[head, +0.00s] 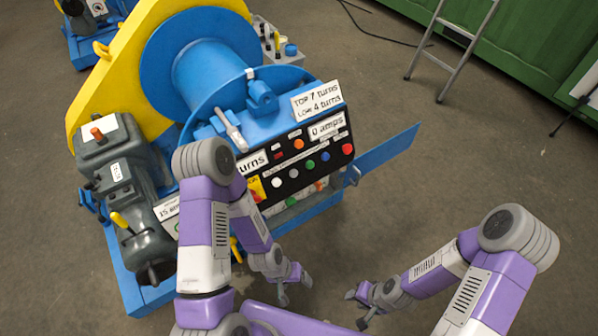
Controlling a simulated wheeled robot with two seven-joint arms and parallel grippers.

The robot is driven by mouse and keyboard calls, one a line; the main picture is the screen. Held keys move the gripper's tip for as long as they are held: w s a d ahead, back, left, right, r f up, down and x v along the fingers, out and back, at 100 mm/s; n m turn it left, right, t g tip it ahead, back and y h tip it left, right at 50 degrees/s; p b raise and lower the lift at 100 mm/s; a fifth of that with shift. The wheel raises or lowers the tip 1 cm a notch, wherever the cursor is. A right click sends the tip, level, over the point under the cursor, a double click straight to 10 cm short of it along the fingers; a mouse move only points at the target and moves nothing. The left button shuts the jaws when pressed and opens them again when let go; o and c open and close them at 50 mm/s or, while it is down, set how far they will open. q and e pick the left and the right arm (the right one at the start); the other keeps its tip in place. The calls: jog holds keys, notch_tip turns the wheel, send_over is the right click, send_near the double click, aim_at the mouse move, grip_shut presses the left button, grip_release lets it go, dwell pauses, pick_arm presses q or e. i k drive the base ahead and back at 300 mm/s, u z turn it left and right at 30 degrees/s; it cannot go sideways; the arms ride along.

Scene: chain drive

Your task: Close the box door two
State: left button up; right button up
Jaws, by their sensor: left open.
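A flat blue door (388,149) sticks out to the right from the blue box under the black control panel (300,165). It stands swung open, with its inner end by the box's right corner. The front of the box is partly hidden behind my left arm. My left gripper (295,289) is open and empty, in front of the box and below the door in the picture. My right gripper (356,308) is open and empty, further right and lower. Neither gripper touches the door. I cannot tell whether another door is hidden behind my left arm.
A large blue drum (200,65) with a yellow guard (110,85) rises behind the panel. A dark grey motor (120,175) sits at the left. A ladder (455,45) and a green container (530,50) stand at the back right. The floor right of the door is clear.

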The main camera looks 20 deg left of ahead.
aim_at(363, 164)
jog(key=z, duration=0.4)
jog(key=i, duration=0.15)
jog(key=z, duration=1.1)
jog(key=i, duration=2.6)
jog(key=u, duration=1.4)
jog(key=i, duration=0.15)
jog(key=u, duration=0.1)
